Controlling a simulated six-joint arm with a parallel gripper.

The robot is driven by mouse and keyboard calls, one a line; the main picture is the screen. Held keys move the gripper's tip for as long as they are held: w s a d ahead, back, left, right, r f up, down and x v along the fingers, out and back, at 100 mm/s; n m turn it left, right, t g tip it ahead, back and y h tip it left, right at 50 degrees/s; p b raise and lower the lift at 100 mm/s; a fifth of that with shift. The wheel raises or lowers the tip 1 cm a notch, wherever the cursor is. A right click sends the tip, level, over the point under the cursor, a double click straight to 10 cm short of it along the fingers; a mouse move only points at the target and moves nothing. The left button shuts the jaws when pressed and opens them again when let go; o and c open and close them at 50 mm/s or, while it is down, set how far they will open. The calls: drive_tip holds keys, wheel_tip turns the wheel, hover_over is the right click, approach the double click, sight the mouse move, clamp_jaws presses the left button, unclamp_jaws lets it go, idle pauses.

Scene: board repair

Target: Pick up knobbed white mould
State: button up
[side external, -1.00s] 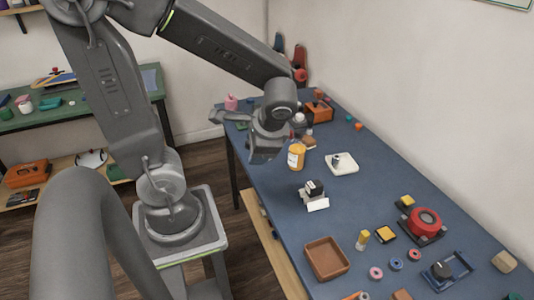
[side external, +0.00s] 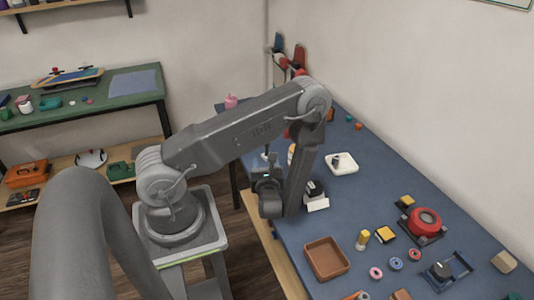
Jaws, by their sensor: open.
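A black-and-white device (side external: 316,200) stands close beside my wrist, partly hidden by it. An orange-labelled bottle (side external: 292,152) is mostly behind my arm. A brown tray (side external: 326,259) and a red round fixture (side external: 425,222) stand nearer the camera. Table around the mould's right is clear.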

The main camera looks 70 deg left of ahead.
sight(267, 147)
wheel_tip(267, 147, down, 2)
drive_tip(key=shift+f+m+t+h, duration=0.1)
drive_tip(key=shift+m+t+h, duration=0.3)
drive_tip(key=shift+m+t, duration=0.3)
drive_tip(key=x, duration=1.3)
drive_tip(key=shift+w+a+f, duration=0.15)
drive_tip(key=shift+a+f, duration=0.1)
drive_tip(key=shift+a, duration=0.1)
drive_tip(key=shift+c, duration=0.2)
clamp_jaws()
